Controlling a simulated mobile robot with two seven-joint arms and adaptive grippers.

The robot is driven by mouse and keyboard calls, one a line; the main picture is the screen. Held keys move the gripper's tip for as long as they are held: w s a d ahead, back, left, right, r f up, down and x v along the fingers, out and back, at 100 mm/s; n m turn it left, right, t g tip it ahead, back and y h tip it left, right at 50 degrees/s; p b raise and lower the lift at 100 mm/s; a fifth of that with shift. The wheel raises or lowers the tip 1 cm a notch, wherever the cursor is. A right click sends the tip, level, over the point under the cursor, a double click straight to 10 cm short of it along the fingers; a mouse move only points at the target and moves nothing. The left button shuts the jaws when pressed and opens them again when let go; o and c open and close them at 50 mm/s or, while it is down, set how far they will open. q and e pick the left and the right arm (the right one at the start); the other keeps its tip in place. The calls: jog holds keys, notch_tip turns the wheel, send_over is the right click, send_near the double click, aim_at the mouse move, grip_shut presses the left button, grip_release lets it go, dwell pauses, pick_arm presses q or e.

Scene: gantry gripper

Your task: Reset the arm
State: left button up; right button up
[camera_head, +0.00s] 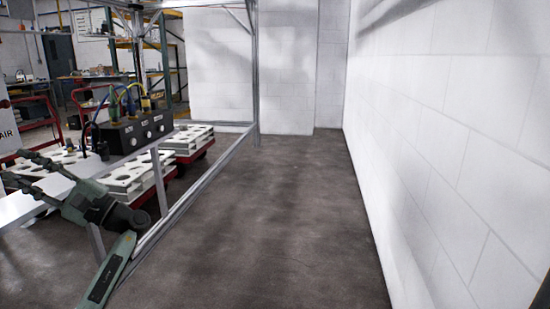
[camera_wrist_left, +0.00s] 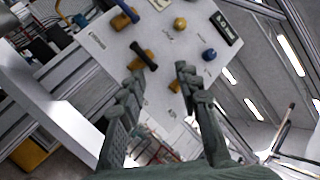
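My left arm reaches in from the lower left of the head view. Its green-grey left gripper (camera_head: 16,166) is beside a white sheet-like surface at the left edge. In the left wrist view the two fingers of this gripper (camera_wrist_left: 160,78) stand apart with nothing held between them. Beyond them is a white panel (camera_wrist_left: 185,45) with yellow and blue knobs, dark handles and small labels. I cannot tell how far the fingers are from it. My right gripper is not in view.
A black control box (camera_head: 138,132) with cables stands right of my left gripper. White slotted plates (camera_head: 130,178) sit on red carts (camera_head: 190,160) behind the metal frame (camera_head: 205,182). Open floor (camera_head: 280,215) lies in the middle, with a white block wall (camera_head: 460,130) on the right.

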pick_arm(q)
jog(key=w+a+f+m+t+h, duration=0.3)
jog(key=w+f+t+h, duration=0.5)
jog(key=w+f+t, duration=0.55)
jog(key=w+d+f+n+t+h, duration=0.1)
jog(key=w+d+f+n+h, duration=0.1)
jog(key=w+d+f+h, duration=0.4)
jog(key=w+d+f+n+t+h, duration=0.2)
jog(key=w+d+f+h, duration=0.3)
jog(key=d, duration=0.4)
jog(key=s+d+f+g+h, duration=0.2)
jog(key=s+d+f, duration=0.1)
jog(key=s+f, duration=0.9)
jog(key=s+d+f+g+h, duration=0.1)
jog(key=s+d+f+g, duration=0.15)
jog(key=s+f, duration=0.95)
jog(key=s+d+f+g, duration=0.2)
jog(key=s+d+f, duration=0.1)
jog(key=s+f, duration=0.6)
jog(key=s+d+f+m+g+h, duration=0.1)
jog(key=s+d+f+g, duration=0.1)
jog(key=s+f, duration=0.8)
jog(key=s+d, duration=0.1)
jog(key=s, duration=0.7)
jog(key=shift+s+d+g, duration=0.2)
jog(key=shift+d+g, duration=0.1)
jog(key=shift+d, duration=0.1)
